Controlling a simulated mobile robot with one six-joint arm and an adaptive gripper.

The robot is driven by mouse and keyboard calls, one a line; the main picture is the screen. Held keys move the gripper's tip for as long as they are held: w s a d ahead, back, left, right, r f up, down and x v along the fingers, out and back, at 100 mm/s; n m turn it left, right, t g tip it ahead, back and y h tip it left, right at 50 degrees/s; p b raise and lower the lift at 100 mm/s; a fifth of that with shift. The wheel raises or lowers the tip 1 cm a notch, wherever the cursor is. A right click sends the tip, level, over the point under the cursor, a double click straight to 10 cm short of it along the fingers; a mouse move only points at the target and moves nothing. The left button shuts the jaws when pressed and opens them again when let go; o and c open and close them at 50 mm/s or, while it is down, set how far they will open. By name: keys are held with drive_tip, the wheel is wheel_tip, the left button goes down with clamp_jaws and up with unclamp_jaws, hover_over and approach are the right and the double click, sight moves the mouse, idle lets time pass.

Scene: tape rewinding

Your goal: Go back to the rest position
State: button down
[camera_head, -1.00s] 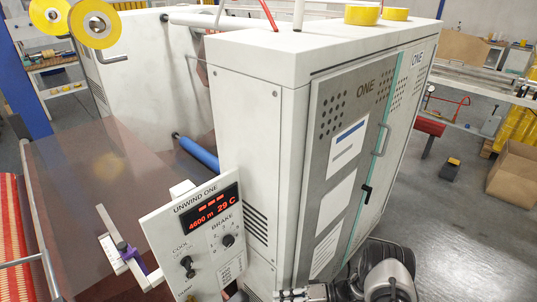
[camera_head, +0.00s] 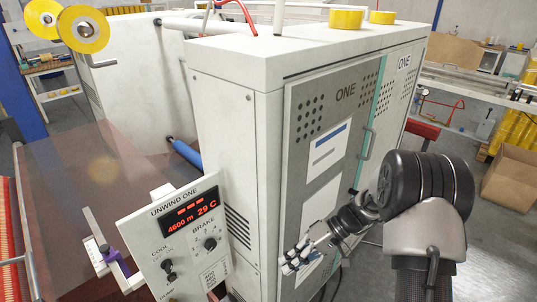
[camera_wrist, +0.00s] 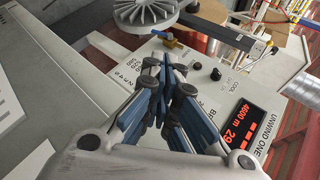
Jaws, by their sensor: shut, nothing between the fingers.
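My gripper (camera_head: 288,267) is in the lower middle of the head view, in front of the grey cabinet door and to the right of the control panel (camera_head: 183,236). Its fingers are shut and empty. In the wrist view the closed blue-padded fingers (camera_wrist: 167,72) point toward the same panel (camera_wrist: 225,90), with its red display at the right. The fingertips overlap the panel in that view; I cannot tell the exact gap.
The white cabinet (camera_head: 230,110) fills the middle, with yellow tape rolls (camera_head: 346,18) on top. A door handle (camera_head: 368,142) stands out near my arm. A cardboard box (camera_head: 512,180) stands on the floor at the right, with open floor before it.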

drive_tip(key=s+d+r+m+t+h, duration=0.1)
drive_tip(key=s+r+h, duration=0.2)
drive_tip(key=s+r, duration=0.4)
drive_tip(key=s+d+r+t+h, duration=0.1)
drive_tip(key=s+d+r+h, duration=0.2)
drive_tip(key=r, duration=0.7)
drive_tip(key=s+d+r+m+t+h, duration=0.1)
drive_tip(key=s+d+r+t+h, duration=0.1)
drive_tip(key=s, duration=0.4)
drive_tip(key=s+d+r+m+t+h, duration=0.1)
drive_tip(key=s+d+r+t+h, duration=0.1)
drive_tip(key=s, duration=0.5)
drive_tip(key=shift+s+d+r+t, duration=0.15)
drive_tip(key=shift+s+r+t, duration=0.15)
drive_tip(key=shift+t, duration=0.4)
